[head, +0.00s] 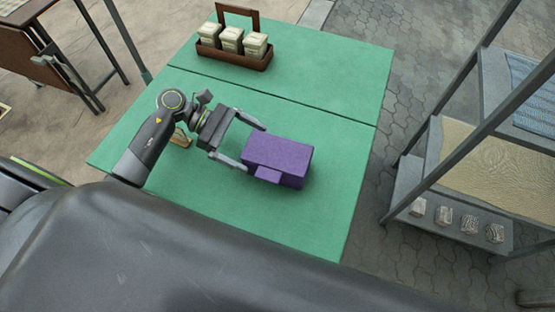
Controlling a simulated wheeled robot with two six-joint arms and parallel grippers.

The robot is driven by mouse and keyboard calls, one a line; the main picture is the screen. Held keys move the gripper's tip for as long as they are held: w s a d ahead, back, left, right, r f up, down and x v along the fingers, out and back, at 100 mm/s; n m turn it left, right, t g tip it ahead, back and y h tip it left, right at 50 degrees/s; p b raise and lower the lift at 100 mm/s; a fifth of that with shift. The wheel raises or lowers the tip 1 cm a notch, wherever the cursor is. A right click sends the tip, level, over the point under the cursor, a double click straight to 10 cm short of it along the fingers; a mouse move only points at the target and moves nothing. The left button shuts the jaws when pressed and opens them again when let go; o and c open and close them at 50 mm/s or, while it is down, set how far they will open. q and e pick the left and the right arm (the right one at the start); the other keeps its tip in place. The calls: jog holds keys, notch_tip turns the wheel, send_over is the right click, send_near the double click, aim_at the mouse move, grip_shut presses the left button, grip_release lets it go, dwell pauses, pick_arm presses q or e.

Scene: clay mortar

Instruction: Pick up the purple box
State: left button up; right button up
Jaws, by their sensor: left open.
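The purple box (280,155) sits on the green table (220,195), right of the middle. It has a small purple block-like part at its front lower side. My left gripper (254,147) is open, coming in from the left. Its two fingers point right, toward the box's left end; the near fingertip is close to the box's left edge, and the far fingertip is by its upper left corner. I cannot tell if either touches the box. My right gripper is not in view.
A brown wooden caddy (236,58) with several pale containers stands at the table's back. A small tan item (181,138) lies partly hidden behind my left arm. A metal shelf rack (460,215) stands at the right, past a paved floor strip. The table right of the box is clear.

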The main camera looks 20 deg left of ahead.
aim_at(265, 155)
pick_arm(q)
jog(key=shift+d, duration=0.35)
jog(key=x, duration=0.1)
jog(key=p+x, duration=0.1)
jog(key=x, duration=0.1)
jog(key=shift+s+d, duration=0.15)
jog(key=shift+s, duration=0.1)
jog(key=shift+d+f, duration=0.3)
jog(key=shift+d, duration=0.2)
jog(key=shift+c, duration=1.4)
jog(key=c, duration=0.9)
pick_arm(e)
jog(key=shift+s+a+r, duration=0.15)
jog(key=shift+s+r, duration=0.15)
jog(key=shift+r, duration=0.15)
